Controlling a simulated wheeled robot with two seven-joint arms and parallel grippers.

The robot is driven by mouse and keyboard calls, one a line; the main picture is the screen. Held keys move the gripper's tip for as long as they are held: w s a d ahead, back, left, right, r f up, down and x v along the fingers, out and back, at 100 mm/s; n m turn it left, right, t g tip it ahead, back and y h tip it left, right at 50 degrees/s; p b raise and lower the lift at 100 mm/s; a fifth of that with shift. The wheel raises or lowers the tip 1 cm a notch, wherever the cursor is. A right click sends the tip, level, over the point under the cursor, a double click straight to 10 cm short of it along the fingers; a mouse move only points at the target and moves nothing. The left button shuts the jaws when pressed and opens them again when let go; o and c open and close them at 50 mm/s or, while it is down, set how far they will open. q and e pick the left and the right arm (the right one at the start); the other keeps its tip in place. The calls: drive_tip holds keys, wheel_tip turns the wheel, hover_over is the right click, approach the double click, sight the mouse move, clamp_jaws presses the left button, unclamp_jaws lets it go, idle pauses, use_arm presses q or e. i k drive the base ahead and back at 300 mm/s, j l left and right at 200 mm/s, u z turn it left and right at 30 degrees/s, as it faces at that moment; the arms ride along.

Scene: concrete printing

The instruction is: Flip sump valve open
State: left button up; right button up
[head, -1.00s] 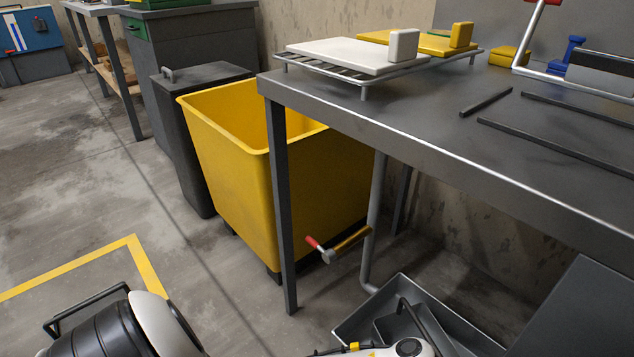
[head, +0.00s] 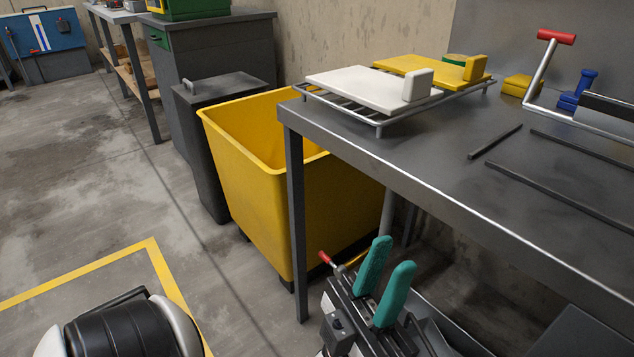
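The sump valve's red handle (head: 325,257) shows low under the table, beside the front leg and in front of the yellow tub. It slants up to the left. Most of the valve body and its brass pipe is hidden behind my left gripper. My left gripper (head: 390,256) has two teal fingers pointing up, with a clear gap between them and nothing seen in it. It is to the right of the red handle, and nearer the camera; I see no contact with the handle. My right gripper is not in view.
The steel table (head: 420,185) overhangs the valve area, with its front leg (head: 297,230) close left of the handle. The yellow tub (head: 250,200) stands behind. A dark bin (head: 205,150) is further left. Open floor with a yellow line (head: 80,275) lies left.

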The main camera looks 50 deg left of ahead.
sight(338, 271)
drive_tip(key=u, duration=1.35)
